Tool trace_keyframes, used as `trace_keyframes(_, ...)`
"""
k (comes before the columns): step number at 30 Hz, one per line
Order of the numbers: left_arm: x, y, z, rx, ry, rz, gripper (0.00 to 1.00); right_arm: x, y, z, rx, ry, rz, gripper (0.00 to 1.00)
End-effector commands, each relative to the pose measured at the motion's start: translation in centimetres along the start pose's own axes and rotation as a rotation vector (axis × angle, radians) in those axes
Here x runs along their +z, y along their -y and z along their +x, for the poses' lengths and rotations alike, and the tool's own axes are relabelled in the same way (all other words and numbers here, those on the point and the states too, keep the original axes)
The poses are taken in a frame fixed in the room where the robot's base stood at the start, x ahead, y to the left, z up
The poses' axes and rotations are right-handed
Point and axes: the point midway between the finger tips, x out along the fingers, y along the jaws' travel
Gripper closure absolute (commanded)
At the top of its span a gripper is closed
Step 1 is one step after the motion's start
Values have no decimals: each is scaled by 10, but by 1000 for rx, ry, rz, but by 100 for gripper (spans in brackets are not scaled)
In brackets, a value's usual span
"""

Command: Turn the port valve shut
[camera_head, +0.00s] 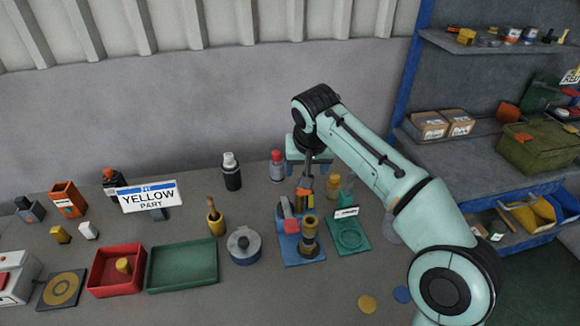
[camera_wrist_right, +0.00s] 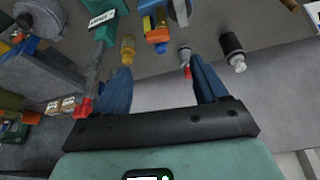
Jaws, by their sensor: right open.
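A blue base plate (camera_head: 290,254) on the bench carries a dark brass cylinder (camera_head: 309,238), a grey and red part (camera_head: 284,209) and an orange part (camera_head: 304,196). This looks like the valve fixture. The orange part also shows at the top of the right wrist view (camera_wrist_right: 156,34). My right gripper (camera_head: 306,176) reaches down behind the fixture. In the wrist view its two blue fingers (camera_wrist_right: 160,75) are wide apart with nothing between them. The valve's handle position cannot be told. My left gripper is not in view.
A red-capped bottle (camera_head: 277,166) and black bottle (camera_head: 232,172) stand behind left. A green plate (camera_head: 350,240) and yellow bottle (camera_head: 333,186) are right. A grey round pot (camera_head: 243,246), green tray (camera_head: 182,268) and red tray (camera_head: 104,283) are left. Shelves (camera_head: 480,160) stand far right.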

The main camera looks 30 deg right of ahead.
Motion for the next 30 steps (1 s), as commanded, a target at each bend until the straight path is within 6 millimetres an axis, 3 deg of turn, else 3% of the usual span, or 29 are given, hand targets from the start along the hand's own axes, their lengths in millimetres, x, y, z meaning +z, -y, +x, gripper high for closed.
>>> trace_keyframes(5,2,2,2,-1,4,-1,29,0,-4,0,6,-3,11,28)
trace_keyframes(21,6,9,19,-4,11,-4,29,0,-4,102,6,-1,10,28)
trace_keyframes(30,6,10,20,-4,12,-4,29,-1,-3,126,4,-5,9,28)
